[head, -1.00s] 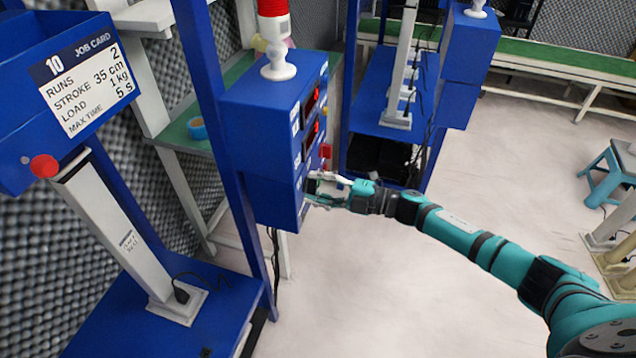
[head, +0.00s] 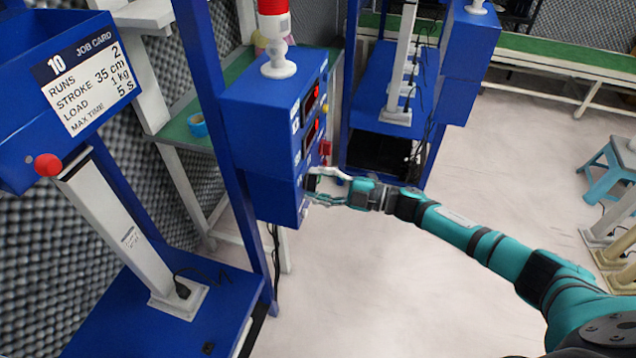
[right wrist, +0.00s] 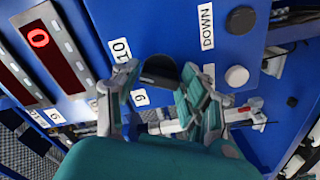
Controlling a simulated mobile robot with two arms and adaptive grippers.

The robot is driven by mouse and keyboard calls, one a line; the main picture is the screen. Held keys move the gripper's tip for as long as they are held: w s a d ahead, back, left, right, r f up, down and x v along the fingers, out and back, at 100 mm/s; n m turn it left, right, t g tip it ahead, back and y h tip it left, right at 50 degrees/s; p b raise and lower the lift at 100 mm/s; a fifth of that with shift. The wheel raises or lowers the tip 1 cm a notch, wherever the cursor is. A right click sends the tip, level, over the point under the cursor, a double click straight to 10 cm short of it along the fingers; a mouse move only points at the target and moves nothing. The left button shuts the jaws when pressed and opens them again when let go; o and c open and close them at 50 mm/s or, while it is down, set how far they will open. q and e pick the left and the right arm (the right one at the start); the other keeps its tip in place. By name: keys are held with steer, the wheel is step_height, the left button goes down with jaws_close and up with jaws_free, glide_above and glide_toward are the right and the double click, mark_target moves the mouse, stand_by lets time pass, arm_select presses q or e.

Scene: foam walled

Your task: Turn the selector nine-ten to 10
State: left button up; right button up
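The selector nine-ten is a black round knob (right wrist: 158,70) on the blue control box (head: 262,120). It shows in the right wrist view between a "10" label (right wrist: 121,50) and a "9" label (right wrist: 140,97). My right gripper (right wrist: 160,82) has its two fingers apart, one on each side of the knob. I cannot tell whether either finger touches it. In the head view my right gripper (head: 311,188) is at the box's front face and the knob cannot be made out. My left gripper is out of view.
A "DOWN" label (right wrist: 206,25) with a dark button (right wrist: 240,20) and a pale button (right wrist: 237,76) lies right of the knob. Red displays (right wrist: 40,45) are to its left. A job card (head: 88,85) hangs at the left. The floor (head: 400,280) below my right arm is clear.

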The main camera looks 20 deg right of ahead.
steer(key=o, duration=0.3)
steer(key=shift+d, duration=0.1)
steer(key=v, duration=1.2)
